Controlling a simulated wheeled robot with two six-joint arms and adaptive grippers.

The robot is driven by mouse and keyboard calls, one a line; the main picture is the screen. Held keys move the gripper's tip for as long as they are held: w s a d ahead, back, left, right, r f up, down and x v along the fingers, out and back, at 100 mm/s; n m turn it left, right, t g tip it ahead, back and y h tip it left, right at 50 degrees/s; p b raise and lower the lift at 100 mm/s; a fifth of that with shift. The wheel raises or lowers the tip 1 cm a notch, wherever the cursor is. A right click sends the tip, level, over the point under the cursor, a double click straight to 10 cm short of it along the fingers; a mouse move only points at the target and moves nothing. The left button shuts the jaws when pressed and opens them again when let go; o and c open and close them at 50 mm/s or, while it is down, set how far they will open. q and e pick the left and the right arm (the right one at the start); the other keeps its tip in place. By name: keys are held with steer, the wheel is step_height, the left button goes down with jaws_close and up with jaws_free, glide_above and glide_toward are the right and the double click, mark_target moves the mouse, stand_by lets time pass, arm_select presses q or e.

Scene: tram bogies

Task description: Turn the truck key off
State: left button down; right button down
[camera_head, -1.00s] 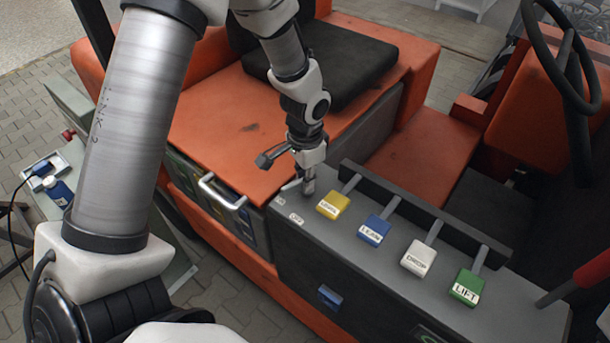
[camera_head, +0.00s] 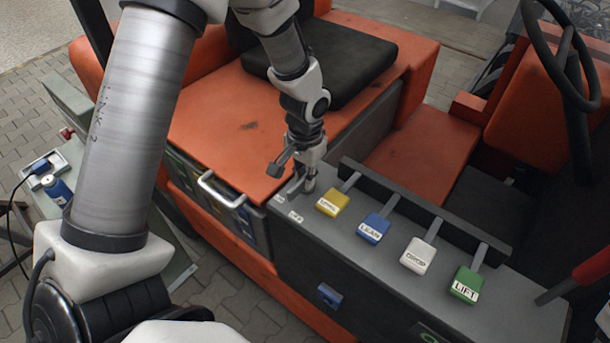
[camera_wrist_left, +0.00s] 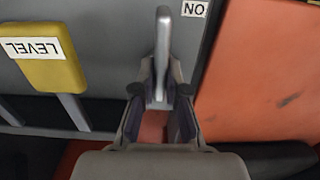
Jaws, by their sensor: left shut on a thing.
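The truck key is a grey lever-like piece (camera_wrist_left: 162,50) that stands upright in the left wrist view, between my fingers. My left gripper (camera_wrist_left: 159,95) is shut on it, one finger on each side. In the head view my left gripper (camera_head: 308,186) points down at the far left end of the grey control panel (camera_head: 370,262), and its fingers hide most of the key. Small white labels lie beside it; one reads OFF (camera_head: 295,217). In the left wrist view the ON label (camera_wrist_left: 195,9) shows upside down. My right gripper is not in view.
Close to the right of the gripper is the yellow LEVEL lever (camera_head: 333,202). Then come the blue LEAN (camera_head: 374,228), white DROP (camera_head: 418,257) and green LIFT (camera_head: 466,285) levers. A metal handle (camera_head: 222,190) is at the left, a steering wheel (camera_head: 562,60) at the right.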

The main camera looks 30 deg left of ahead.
arm_select(q)
steer(key=shift+s+f, duration=0.15)
steer(key=c, duration=1.2)
jaws_free()
step_height(320, 180, up, 12)
